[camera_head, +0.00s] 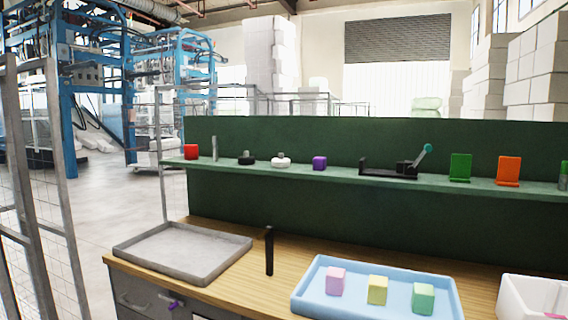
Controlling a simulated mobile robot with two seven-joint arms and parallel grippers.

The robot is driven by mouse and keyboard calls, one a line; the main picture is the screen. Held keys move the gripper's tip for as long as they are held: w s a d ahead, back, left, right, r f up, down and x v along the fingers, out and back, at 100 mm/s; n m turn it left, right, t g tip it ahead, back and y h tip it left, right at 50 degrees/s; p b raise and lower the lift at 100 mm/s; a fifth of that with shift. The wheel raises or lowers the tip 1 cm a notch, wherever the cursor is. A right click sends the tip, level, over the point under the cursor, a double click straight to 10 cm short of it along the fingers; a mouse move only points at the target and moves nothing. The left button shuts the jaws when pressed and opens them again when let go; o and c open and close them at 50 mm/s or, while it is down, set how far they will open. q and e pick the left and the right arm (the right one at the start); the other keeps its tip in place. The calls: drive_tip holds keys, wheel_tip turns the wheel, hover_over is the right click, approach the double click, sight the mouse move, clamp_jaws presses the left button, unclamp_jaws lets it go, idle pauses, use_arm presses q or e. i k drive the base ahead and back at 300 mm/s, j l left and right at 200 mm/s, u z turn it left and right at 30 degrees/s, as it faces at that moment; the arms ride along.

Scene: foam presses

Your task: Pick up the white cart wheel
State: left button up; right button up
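The white cart wheel (281,162) sits on the green shelf (340,172), left of the middle of the head view. It is a low white disc with a small greyish piece on top.
Below the shelf, a wooden table holds a grey tray (126,247), an upright black bar (269,252) and a blue tray (309,294) with pastel cubes. A white bin (520,285) is at right. A green panel (350,140) backs the shelf.

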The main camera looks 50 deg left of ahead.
sight(280, 162)
drive_tip(key=k+j, duration=0.1)
drive_tip(key=j, duration=0.8)
drive_tip(key=k+j+z, duration=0.1)
drive_tip(key=j, duration=0.3)
drive_tip(key=k+j, duration=0.15)
drive_tip(key=j, duration=0.3)
drive_tip(key=k+j, duration=0.1)
drive_tip(key=j, duration=0.35)
drive_tip(key=z, duration=0.05)
